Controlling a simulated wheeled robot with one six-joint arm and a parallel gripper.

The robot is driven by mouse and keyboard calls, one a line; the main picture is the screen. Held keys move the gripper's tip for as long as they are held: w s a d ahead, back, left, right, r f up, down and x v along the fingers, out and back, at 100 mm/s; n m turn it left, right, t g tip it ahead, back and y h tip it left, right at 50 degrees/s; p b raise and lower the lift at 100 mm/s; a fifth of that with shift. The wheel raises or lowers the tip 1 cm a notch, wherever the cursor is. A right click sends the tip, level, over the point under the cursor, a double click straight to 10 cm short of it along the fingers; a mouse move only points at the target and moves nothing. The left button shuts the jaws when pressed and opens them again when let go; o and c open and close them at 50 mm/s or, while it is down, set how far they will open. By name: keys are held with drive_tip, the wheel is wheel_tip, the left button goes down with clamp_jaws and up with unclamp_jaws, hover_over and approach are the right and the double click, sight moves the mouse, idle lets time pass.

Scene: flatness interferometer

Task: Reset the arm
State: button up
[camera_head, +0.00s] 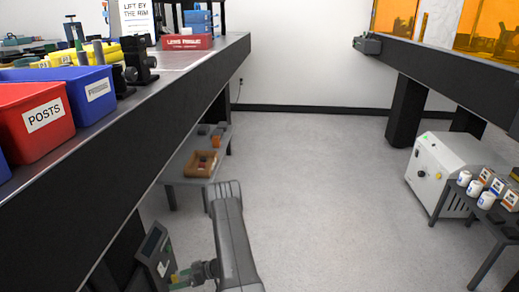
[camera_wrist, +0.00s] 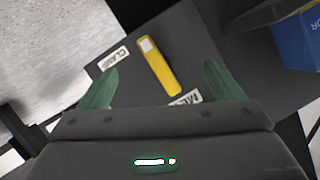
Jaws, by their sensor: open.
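My gripper (camera_wrist: 161,68) is open in the wrist view, with its two green fingers spread wide apart. A yellow block-like item (camera_wrist: 160,72) with a pale square at one end lies between and beyond the fingers, on a dark grey surface (camera_wrist: 205,45). I cannot tell its height gap to the fingers; nothing shows gripped. In the head view my arm hangs low at the bottom centre, and my gripper (camera_head: 178,279) shows at its lower left beside a dark tilted panel (camera_head: 152,255).
A long bench (camera_head: 120,125) with red (camera_head: 35,118) and blue bins runs along the left. A low table (camera_head: 188,180) with a brown tray stands beneath it. A white cabinet (camera_head: 445,170) and small table with jars are at right. The middle floor is clear.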

drive_tip(key=shift+s+r+n+t+h+p, duration=0.1)
drive_tip(key=shift+s+n+t+h+p, duration=0.1)
drive_tip(key=shift+n+t+p, duration=0.6)
drive_tip(key=shift+s+r+n+t+h+p, duration=0.15)
drive_tip(key=shift+n+t+p, duration=0.25)
drive_tip(key=shift+n+p, duration=0.65)
drive_tip(key=shift+d, duration=0.6)
drive_tip(key=shift+r, duration=0.15)
